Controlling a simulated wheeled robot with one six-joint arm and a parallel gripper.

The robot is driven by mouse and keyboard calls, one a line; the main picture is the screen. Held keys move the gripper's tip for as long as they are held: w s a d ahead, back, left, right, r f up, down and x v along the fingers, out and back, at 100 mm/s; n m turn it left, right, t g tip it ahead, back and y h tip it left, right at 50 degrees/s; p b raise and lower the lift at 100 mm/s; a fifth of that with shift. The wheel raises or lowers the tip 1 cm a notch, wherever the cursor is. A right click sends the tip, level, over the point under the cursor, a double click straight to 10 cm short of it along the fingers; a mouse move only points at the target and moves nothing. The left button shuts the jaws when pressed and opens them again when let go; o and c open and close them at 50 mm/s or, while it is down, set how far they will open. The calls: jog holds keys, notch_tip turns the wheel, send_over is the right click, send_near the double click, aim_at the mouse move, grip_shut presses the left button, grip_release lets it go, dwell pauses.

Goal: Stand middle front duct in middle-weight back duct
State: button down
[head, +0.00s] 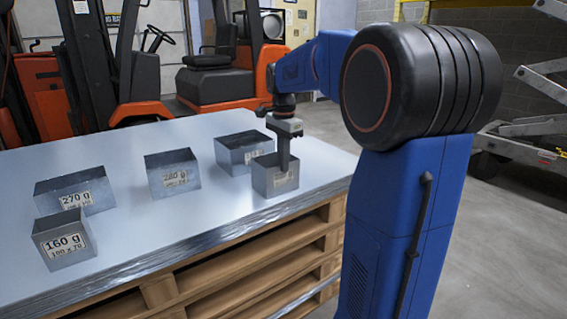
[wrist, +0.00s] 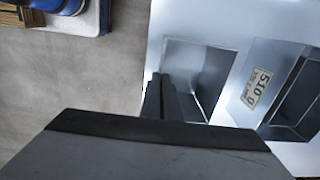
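My gripper (head: 284,165) points down at the right front duct (head: 270,184), a small open-topped metal box standing on the table. In the wrist view its narrow dark fingers (wrist: 161,97) are close together at one wall of this duct (wrist: 202,72); I cannot tell whether they press on the wall. A larger back duct (head: 231,154) stands just behind it, and its label reads 510 g in the wrist view (wrist: 285,85). Another back duct (head: 172,183), its label hard to read, stands mid-table. The 270 g duct (head: 102,203) is at the back left.
A small 160 g duct (head: 66,262) stands at the front left. The metal-topped table (head: 160,225) rests on wooden pallets (head: 285,265). Its surface between the 160 g duct and the right front duct is clear. Orange forklifts (head: 215,87) stand behind.

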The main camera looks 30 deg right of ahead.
jog(key=shift+r, duration=0.1)
jog(key=shift+r, duration=4.4)
